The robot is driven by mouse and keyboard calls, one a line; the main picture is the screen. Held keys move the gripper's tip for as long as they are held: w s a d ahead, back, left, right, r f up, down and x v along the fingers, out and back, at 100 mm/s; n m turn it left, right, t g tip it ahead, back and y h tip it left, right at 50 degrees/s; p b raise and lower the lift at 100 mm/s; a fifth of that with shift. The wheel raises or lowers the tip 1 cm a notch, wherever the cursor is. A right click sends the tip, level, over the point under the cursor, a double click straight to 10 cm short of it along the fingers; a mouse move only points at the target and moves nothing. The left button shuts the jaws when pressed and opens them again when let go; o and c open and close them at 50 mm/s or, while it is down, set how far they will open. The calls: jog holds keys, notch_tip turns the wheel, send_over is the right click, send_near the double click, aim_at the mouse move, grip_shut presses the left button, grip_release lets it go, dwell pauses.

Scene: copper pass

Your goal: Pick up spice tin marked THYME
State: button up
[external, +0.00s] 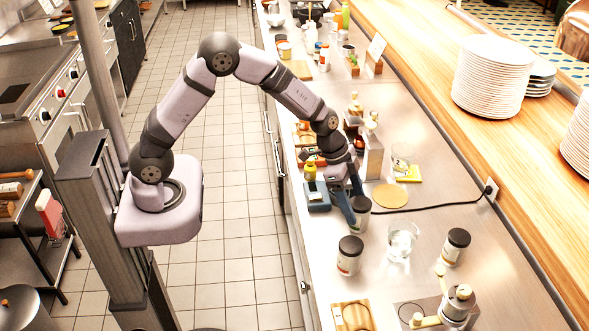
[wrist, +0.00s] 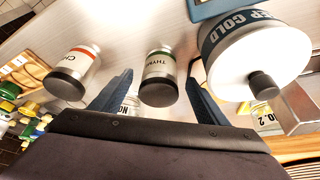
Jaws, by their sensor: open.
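The spice tin marked THYME (wrist: 158,76) is in the middle of the wrist view, with a pale body, a green band and a dark lid. My gripper (wrist: 159,68) is open, with one blue finger on each side of this tin in the picture; nothing is held. In the external view my gripper (external: 350,203) is low over the steel counter, close beside a dark-lidded tin (external: 361,212). The labels cannot be read there, and the fingers partly overlap that tin. Whether a finger touches it cannot be told.
A red-banded tin marked CH (wrist: 73,74) stands left of THYME. A white container marked COLD (wrist: 255,58) is close to the right finger. Another dark-lidded tin (external: 349,256), a glass (external: 401,241) and a third tin (external: 455,247) stand nearby on the counter.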

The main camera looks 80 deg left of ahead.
jog(key=shift+p+x, duration=0.8)
jog(key=shift+x, duration=1.3)
jog(key=shift+w+r, duration=0.1)
jog(key=c, duration=1.2)
